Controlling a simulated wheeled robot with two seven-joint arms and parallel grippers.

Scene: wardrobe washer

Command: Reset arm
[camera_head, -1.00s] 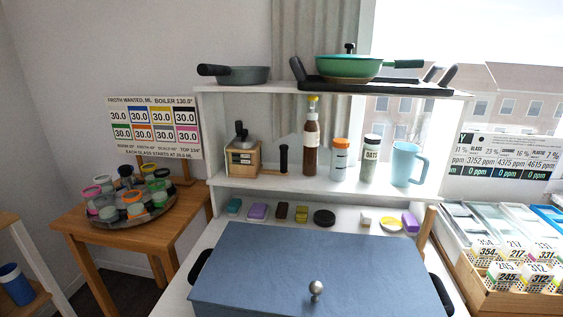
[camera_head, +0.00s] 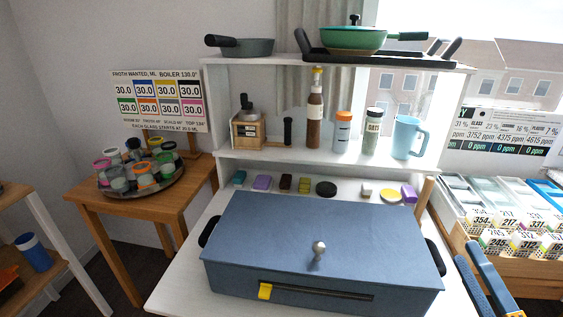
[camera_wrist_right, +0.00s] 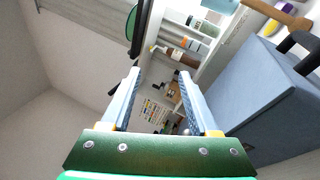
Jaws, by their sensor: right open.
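My right gripper (camera_head: 486,287) is at the lower right edge of the head view, to the right of the blue lidded box (camera_head: 300,238). Its two blue fingers are apart with nothing between them. In the right wrist view the same gripper (camera_wrist_right: 163,95) is open and empty, with the blue box (camera_wrist_right: 265,90) to the right of the fingers. My left gripper is not in view.
The box stands on a white table (camera_head: 180,262) below a shelf (camera_head: 325,162) with bottles and a blue mug (camera_head: 404,137). Pans stand on the top shelf. A wooden crate (camera_head: 540,272) of labelled cartons is near my right gripper. A stool (camera_head: 150,208) holds a tray of jars.

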